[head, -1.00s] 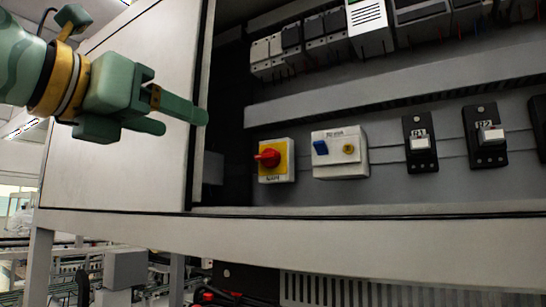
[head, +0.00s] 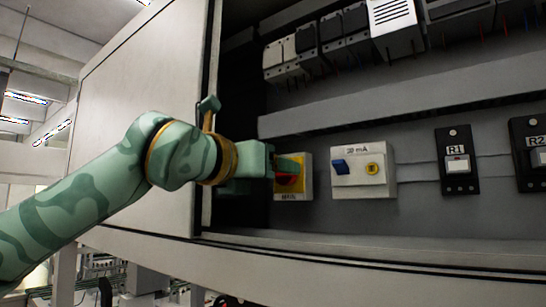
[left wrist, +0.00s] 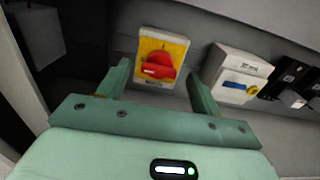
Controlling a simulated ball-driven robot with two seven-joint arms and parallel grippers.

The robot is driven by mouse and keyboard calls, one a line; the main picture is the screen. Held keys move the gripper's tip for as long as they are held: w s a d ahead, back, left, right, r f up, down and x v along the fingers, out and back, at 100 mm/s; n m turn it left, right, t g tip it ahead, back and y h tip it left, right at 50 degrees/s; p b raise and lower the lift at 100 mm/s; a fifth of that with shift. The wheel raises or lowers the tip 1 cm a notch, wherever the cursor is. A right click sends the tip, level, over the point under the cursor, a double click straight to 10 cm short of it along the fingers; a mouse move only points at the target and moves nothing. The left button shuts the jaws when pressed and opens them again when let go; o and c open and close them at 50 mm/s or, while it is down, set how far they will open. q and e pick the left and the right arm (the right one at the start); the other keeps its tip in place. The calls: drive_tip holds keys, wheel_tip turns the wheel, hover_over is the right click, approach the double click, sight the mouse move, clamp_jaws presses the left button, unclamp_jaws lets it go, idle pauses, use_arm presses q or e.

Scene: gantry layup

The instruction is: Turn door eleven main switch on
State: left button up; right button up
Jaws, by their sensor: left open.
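The main switch is a red rotary knob (left wrist: 155,66) on a yellow plate in a pale housing (head: 306,190). It is mounted low on the grey back panel of the open cabinet. My left gripper (head: 286,170) reaches in from the left, and its fingers partly cover the knob in the head view. In the left wrist view the left gripper (left wrist: 160,82) is open, with one finger on each side below the knob and nothing between them. I cannot tell whether a finger touches the knob. My right gripper is not in view.
Right of the switch are a white box with a blue lever and yellow button (head: 363,171), then black modules R1 (head: 457,160) and R2 (head: 530,150). A grey duct (head: 400,105) runs above, with breakers higher up. The cabinet door (head: 140,130) stands at the left.

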use_arm(q)
drive_tip(key=shift+x, duration=0.85)
drive_tip(key=shift+s+a, duration=0.1)
drive_tip(key=c, duration=1)
drive_tip(key=shift+f+m, duration=0.1)
drive_tip(key=shift+m, duration=0.2)
drive_tip(key=m+b, duration=0.2)
drive_tip(key=m, duration=1.5)
drive_tip(key=shift+s+f, duration=0.1)
drive_tip(key=shift+f, duration=0.05)
drive_tip(key=shift+d+m, duration=0.2)
drive_tip(key=shift+m, duration=0.1)
